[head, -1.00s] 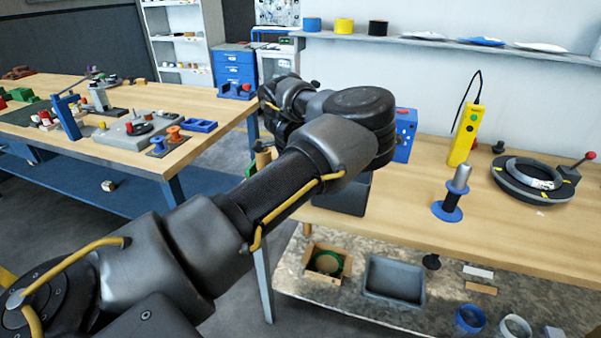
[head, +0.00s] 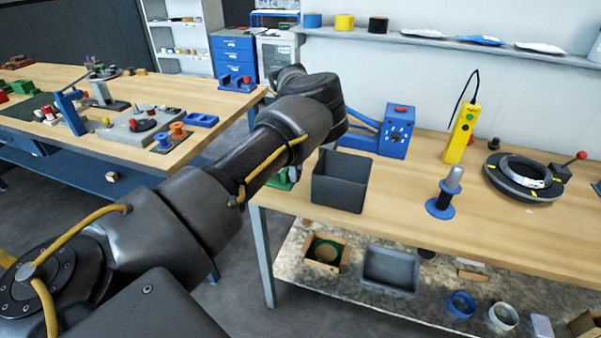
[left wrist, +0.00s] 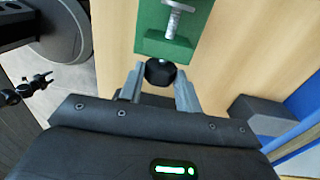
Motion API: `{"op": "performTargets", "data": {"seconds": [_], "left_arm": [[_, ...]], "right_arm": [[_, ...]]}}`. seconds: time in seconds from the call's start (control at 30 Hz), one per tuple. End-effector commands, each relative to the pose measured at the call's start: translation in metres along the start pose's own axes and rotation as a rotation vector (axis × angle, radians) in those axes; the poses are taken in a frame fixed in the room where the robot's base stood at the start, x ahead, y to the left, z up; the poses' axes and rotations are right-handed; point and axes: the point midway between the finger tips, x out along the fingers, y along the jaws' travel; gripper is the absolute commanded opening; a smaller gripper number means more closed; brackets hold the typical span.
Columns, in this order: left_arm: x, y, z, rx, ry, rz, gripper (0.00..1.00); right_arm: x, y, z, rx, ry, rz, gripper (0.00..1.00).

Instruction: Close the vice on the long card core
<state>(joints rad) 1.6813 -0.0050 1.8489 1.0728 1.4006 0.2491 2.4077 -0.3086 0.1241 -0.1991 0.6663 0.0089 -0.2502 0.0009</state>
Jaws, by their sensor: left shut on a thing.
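The green vice (left wrist: 178,38) shows in the left wrist view with a metal screw on it. A round black knob (left wrist: 160,71) sits at its near side. My left gripper (left wrist: 159,82) has its two fingers on either side of this knob and is shut on it. In the head view, a small part of the green vice (head: 286,178) shows at the bench's left end, mostly behind my left arm. My left gripper is hidden there by the arm. I cannot make out the long card core in either current view. My right gripper is not in view.
A dark grey bin (head: 341,181) stands just right of the vice. Behind it is a blue box (head: 396,133).

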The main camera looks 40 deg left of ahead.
Motion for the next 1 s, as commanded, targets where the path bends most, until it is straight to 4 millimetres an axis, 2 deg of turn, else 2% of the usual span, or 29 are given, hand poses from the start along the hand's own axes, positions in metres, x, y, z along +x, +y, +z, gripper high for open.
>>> {"op": "performTargets", "data": {"seconds": [0.17, 0.2, 0.3, 0.67, 1.0], "left_arm": [[0.002, 0.001, -0.001, 0.001, 0.001, 0.004, 0.19], [0.002, 0.001, -0.001, 0.001, 0.002, 0.004, 0.36], [0.002, 0.001, -0.001, 0.001, 0.001, 0.003, 0.45], [0.004, 0.002, -0.001, -0.005, 0.000, -0.041, 0.45], [0.007, 0.007, 0.000, -0.003, 0.000, -0.287, 0.45]], "right_arm": [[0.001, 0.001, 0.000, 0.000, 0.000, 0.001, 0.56], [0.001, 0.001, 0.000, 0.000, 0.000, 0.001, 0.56], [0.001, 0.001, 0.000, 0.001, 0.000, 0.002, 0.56], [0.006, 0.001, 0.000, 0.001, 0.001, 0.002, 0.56], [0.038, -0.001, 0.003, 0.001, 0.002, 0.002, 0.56]]}}
